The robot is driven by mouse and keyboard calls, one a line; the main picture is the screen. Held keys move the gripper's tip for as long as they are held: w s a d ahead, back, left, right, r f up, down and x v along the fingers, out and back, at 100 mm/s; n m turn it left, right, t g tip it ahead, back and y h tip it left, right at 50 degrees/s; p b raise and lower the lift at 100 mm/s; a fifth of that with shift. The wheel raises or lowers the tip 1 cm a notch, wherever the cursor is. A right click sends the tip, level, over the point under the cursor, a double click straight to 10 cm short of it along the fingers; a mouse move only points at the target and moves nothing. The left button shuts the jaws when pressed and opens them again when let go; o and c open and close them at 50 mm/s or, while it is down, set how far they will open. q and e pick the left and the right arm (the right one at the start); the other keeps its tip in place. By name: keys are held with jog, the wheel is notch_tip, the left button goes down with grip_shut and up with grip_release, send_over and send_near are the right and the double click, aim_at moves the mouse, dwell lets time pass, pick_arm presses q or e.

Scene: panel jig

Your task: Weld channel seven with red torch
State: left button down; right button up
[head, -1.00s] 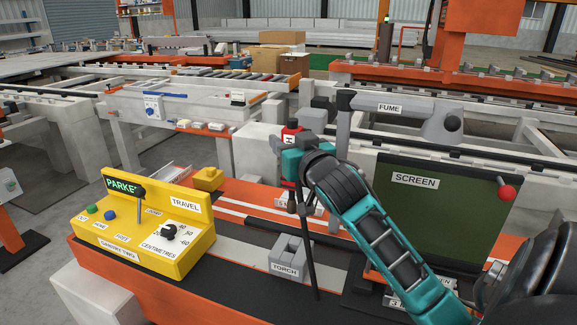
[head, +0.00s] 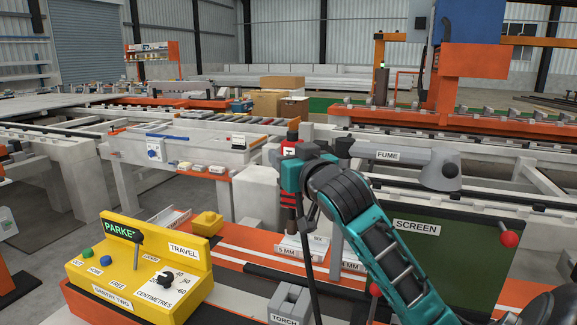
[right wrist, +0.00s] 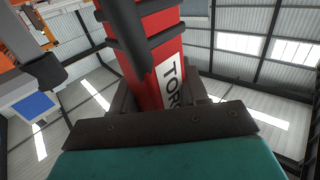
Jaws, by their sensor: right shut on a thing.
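The red torch (head: 289,197) stands roughly upright in my right gripper (head: 291,172), with a black cable hanging down from it. In the right wrist view the red torch body (right wrist: 158,45) with a white label sits between the jaws of the gripper (right wrist: 160,100), which is shut on it. The grey torch holder (head: 289,301), labelled TORCH, is below and empty. The yellow control box (head: 140,270) with TRAVEL and CENTIMETRES labels and a PARKED-like display is at the lower left. My left gripper does not show. I cannot make out a channel seven.
A dark green screen (head: 440,262) with a red knob stands right of my arm. A grey fume arm (head: 400,157) reaches across behind it. White labelled blocks (head: 300,248) lie on the orange bench near the torch. A yellow block (head: 207,222) sits behind the control box.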

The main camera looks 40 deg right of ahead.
aim_at(288, 137)
jog(key=shift+r, duration=2)
